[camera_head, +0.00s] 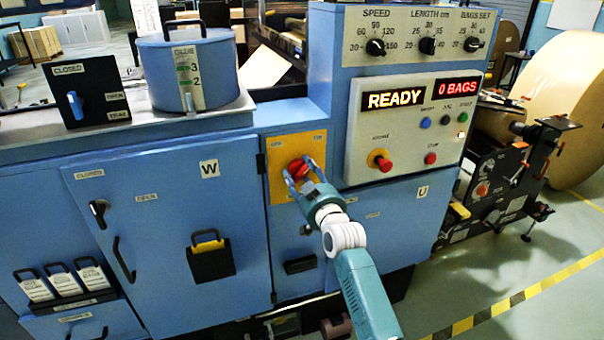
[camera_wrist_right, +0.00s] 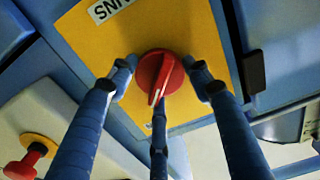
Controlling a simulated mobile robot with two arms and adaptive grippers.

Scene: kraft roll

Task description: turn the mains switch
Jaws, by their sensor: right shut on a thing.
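The mains switch is a red rotary knob (camera_head: 297,166) on a yellow plate (camera_head: 312,144) on the front of the blue machine. It also shows in the right wrist view as a red knob (camera_wrist_right: 152,68) with a white line on its handle. My right gripper (camera_head: 302,176) is at the plate, with its fingers around the knob and shut on it. In the right wrist view the blue fingers (camera_wrist_right: 160,80) stand on both sides of the knob and below it. The lettering on the plate is partly cut off there. My left gripper is not in view.
The control panel (camera_head: 350,139) to the right shows READY and 0 BAGS, with a red emergency knob (camera_head: 380,160). A door (camera_head: 160,195) with a black handle is at the left. A blue glue pot (camera_head: 187,68) stands on top. A large kraft roll (camera_head: 570,85) is at the right.

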